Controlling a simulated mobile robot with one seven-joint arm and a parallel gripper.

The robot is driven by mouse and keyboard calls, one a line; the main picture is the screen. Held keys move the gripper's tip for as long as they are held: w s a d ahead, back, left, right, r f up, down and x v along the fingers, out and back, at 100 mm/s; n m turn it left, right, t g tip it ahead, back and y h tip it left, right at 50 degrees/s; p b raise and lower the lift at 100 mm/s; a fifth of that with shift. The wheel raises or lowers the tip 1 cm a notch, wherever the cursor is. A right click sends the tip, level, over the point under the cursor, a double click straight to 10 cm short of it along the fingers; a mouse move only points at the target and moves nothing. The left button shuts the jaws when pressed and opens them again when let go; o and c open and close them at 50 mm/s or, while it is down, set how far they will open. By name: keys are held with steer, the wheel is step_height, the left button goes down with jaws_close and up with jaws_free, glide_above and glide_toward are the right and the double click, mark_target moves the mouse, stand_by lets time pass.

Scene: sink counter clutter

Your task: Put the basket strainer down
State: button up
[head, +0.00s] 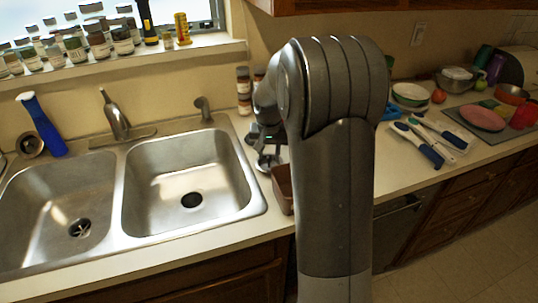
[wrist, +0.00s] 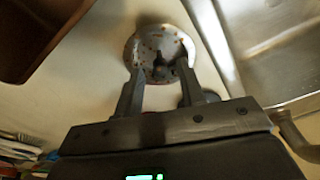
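The basket strainer (wrist: 158,42) is a round, speckled metal disc with a dark centre knob, on the pale counter in the wrist view. In the head view it is partly visible as a grey shape (head: 267,162) right of the sink. My gripper (wrist: 160,68) is over its near part, fingers parted on either side of the knob with gaps showing. In the head view my gripper (head: 268,140) is above the counter, partly hidden by my arm. The strainer seems to rest on the counter; exact contact is hard to tell.
The double sink (head: 190,175) lies to the left. A brown box (head: 283,188) stands close by at the counter's front, and spice jars (head: 244,90) stand behind. Utensils (head: 420,145) and dishes (head: 410,93) crowd the right counter. My arm hides part of the middle.

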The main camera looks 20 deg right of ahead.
step_height(320, 180, up, 11)
steer(key=s, duration=0.1)
steer(key=s+a+r+n+t, duration=0.1)
steer(key=s+a+r, duration=0.2)
steer(key=s, duration=0.4)
steer(key=s+a+r+n+t, duration=0.1)
steer(key=s+a+r, duration=0.15)
steer(key=s, duration=0.35)
steer(key=s+a+f+n+t, duration=0.1)
steer(key=s, duration=0.7)
steer(key=s+a+f+n+t, duration=0.1)
steer(key=s+a, duration=0.1)
steer(key=s, duration=0.6)
steer(key=shift+a+f+y, duration=0.2)
steer(key=shift+f+y, duration=0.05)
steer(key=shift+y, duration=0.05)
